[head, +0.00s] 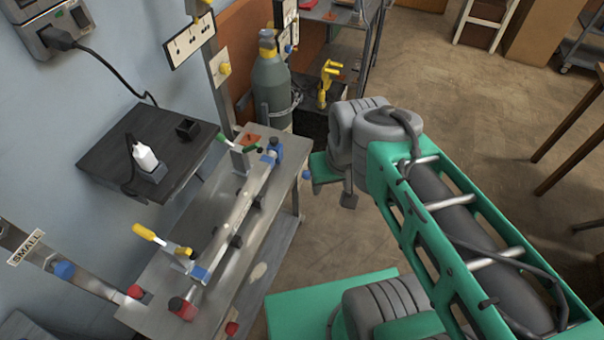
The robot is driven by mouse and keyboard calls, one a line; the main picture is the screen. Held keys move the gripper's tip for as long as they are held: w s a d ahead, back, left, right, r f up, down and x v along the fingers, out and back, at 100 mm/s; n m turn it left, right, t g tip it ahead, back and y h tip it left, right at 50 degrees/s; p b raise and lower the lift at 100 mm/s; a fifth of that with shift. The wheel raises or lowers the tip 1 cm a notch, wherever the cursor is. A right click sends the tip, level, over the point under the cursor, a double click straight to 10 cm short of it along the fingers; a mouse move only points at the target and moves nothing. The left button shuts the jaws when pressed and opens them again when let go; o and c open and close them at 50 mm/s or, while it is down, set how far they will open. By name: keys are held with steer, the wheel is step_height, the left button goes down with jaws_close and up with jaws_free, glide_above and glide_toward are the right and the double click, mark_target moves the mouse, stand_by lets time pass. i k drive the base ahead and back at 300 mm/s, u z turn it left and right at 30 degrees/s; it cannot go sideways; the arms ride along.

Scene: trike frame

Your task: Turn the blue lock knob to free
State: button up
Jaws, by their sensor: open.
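Several blue parts show, and I cannot tell which one is the lock knob. A blue block-like part (272,150) is at the far end of the long metal fixture (237,215) on the bench. A smaller blue part (200,273) is at the fixture's near end, below a yellow-handled clamp (150,235). No lock position can be read. My green and grey arm fills the right side, apart from these parts. I cannot make out my gripper's fingers.
The grey bench (270,235) carries the fixture, with red knobs (183,308) at its near end. A grey-green gas cylinder (271,88) stands behind the bench. Open floor (460,120) lies at the upper right.

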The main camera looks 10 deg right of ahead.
mark_target(306, 175)
steer(key=u, duration=2.8)
steer(key=k, duration=0.95)
steer(key=z, duration=0.5)
